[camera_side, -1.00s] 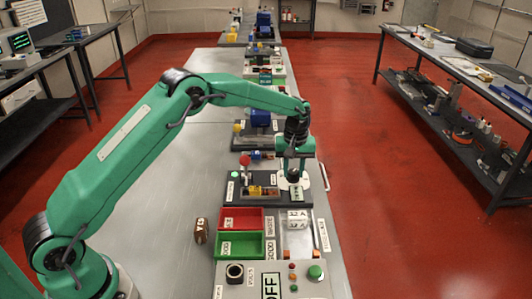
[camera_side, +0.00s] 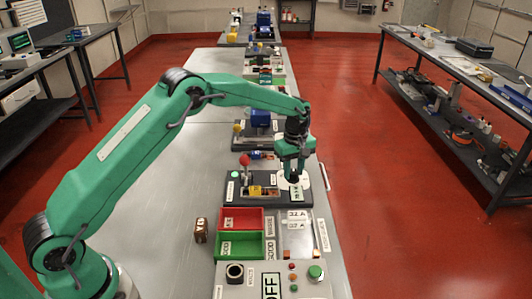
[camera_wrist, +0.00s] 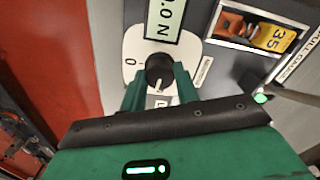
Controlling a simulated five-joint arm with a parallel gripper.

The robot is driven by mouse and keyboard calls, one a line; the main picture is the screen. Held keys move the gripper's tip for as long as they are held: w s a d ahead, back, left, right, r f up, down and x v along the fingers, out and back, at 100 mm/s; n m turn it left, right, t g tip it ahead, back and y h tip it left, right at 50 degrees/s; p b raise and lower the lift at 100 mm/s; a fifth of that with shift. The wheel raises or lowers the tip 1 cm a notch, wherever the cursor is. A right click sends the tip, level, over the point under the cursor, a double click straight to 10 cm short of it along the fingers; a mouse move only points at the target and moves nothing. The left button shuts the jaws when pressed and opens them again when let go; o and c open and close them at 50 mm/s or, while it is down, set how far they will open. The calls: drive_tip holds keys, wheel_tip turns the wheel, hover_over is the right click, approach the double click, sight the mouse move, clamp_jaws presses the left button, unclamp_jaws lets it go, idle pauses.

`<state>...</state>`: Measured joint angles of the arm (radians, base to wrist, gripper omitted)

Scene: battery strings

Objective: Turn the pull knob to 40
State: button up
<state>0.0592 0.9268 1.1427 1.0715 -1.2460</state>
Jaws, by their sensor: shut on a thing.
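The pull knob (camera_wrist: 158,68) is a round black knob on a white dial plate (camera_wrist: 133,50) in the wrist view. A pale pointer line on it points toward the bottom of the picture, toward my gripper body. A "0" shows on the dial at the left; other marks are hidden. My gripper (camera_wrist: 159,85) is shut on the knob, one green finger on each side. A display (camera_wrist: 163,20) above the dial shows ".0 N", its left part cut off. In the side view my gripper (camera_side: 294,177) is down at the dial plate, hiding the knob.
A slot beside the dial holds an orange part and a yellow block marked 35 (camera_wrist: 276,38). A red-topped lever (camera_side: 245,160) stands left of my gripper.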

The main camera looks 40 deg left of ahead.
sight(293, 171)
drive_tip(key=shift+a+n, duration=0.1)
drive_tip(key=shift+n, duration=1.6)
drive_tip(key=o, duration=0.8)
drive_tip(key=shift+r, duration=0.1)
drive_tip(key=shift+r, duration=1.65)
